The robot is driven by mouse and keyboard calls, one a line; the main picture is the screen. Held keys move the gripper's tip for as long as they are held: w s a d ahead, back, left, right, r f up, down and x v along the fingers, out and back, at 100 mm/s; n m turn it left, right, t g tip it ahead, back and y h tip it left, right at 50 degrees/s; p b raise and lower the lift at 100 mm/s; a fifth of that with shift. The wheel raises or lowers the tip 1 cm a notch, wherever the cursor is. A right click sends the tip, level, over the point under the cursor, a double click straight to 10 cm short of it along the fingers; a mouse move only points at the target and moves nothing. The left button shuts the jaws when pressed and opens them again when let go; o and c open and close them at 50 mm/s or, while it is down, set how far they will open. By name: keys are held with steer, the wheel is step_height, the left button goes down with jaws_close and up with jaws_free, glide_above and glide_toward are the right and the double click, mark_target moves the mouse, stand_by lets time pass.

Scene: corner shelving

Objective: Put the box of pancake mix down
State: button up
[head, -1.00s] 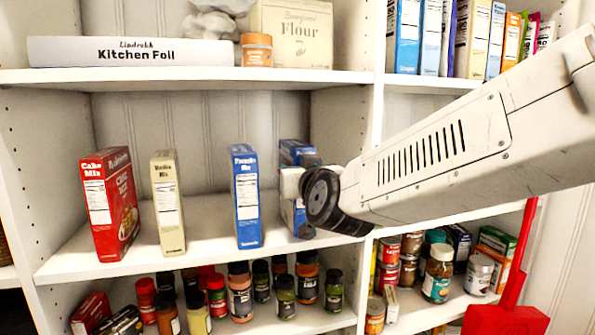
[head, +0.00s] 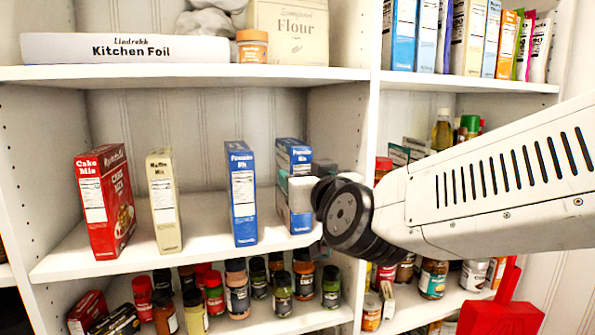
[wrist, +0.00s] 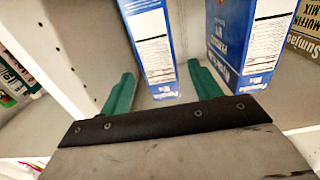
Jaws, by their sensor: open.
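A blue box of pancake mix (head: 294,160) stands upright on the middle shelf, near its right end. My gripper (head: 312,195) is at its right side in the head view and hides part of it. In the wrist view my gripper's green fingers (wrist: 160,72) are spread wide, with the box (wrist: 150,45) between and beyond their tips. Its base appears to rest on the shelf. A second blue pancake mix box (head: 243,195) stands to its left, apart from it; it also shows in the wrist view (wrist: 240,45).
A cream muffin mix box (head: 164,200) and a red cake mix box (head: 104,205) stand farther left on the middle shelf (head: 205,245). An upright divider (head: 372,130) is close on the right. Jars (head: 237,290) fill the shelf below; kitchen foil (head: 125,47) lies above.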

steer(key=shift+v, duration=2.2)
steer(key=s+d+f+m+g+h, duration=0.1)
steer(key=s+d+f+g+h, duration=0.1)
steer(key=s+d+f+g, duration=0.6)
steer(key=s+d+f+m+g+h, duration=0.2)
steer(key=s+d+f+g, duration=0.6)
steer(key=s+d, duration=0.6)
steer(key=shift+s+f+h, duration=0.4)
steer(key=shift+s+h, duration=0.1)
steer(key=shift+s, duration=0.2)
